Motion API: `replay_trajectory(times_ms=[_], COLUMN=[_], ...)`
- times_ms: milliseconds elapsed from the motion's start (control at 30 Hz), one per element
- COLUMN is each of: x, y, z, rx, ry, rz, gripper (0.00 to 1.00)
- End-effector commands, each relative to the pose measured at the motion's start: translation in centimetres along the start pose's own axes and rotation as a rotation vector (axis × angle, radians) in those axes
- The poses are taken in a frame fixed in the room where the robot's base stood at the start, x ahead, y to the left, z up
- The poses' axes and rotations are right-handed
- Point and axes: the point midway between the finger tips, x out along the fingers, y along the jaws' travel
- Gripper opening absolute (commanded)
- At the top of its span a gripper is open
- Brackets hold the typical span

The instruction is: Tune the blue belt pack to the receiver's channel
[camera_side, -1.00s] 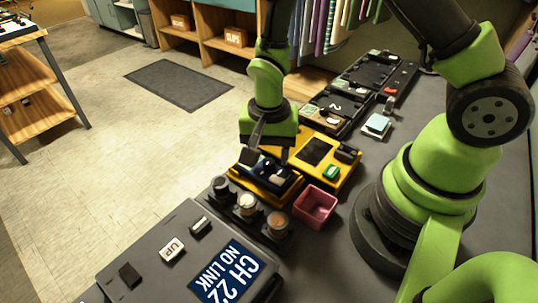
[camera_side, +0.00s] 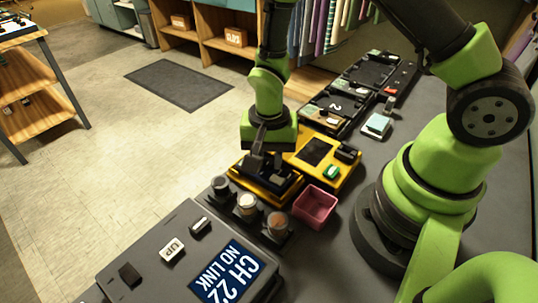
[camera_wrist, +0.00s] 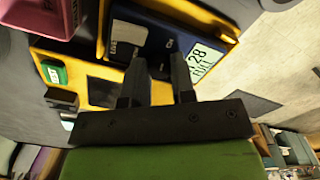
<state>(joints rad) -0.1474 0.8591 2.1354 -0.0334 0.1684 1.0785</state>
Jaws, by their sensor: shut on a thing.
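The blue belt pack (camera_side: 279,187) lies face up in a yellow-edged cradle (camera_side: 243,184). In the wrist view the blue pack (camera_wrist: 150,30) has a small pale screen (camera_wrist: 203,62) reading 28 and FULL. My gripper (camera_side: 262,163) points down onto the pack. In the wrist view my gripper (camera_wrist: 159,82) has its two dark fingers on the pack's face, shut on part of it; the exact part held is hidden. The receiver's blue screen (camera_side: 233,271) reads CH 22 and NO LINK.
Several round knobs (camera_side: 248,204) stand between pack and receiver. A pink bin (camera_side: 315,206) sits right of the pack. A yellow unit with a green button (camera_side: 331,172) lies just behind. Dark trays line the bench further back.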

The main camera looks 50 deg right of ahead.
Motion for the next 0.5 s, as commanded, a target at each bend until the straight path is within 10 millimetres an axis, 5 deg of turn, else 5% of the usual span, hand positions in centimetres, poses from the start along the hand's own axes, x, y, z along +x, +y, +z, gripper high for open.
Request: replay_trajectory(times_ms=[500], x=[-0.01], y=[0.0], z=[-0.01], rx=[-0.064], ry=[0.0], rz=[0.001], gripper=[0.0])
